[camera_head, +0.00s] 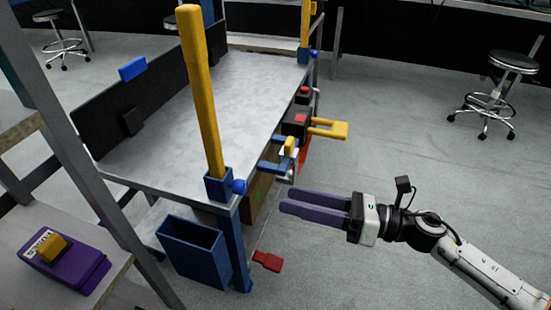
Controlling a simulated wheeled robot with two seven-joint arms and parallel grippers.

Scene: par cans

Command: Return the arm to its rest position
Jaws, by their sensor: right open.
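My right gripper (315,207) shows at the lower middle, on an arm that comes in from the lower right. Its two purple fingers are apart with nothing between them, and they point left toward the workbench. The fingertips appear close to the near right side of the bench in the picture. I cannot tell the exact gap. My left gripper is not in view.
A grey-topped workbench (190,125) with yellow posts (200,90) fills the middle. A yellow-handled fixture (330,128) juts from its right edge. A blue bin (195,252) hangs below. A purple device (65,262) lies on a left shelf. Floor at right is clear around a stool (495,95).

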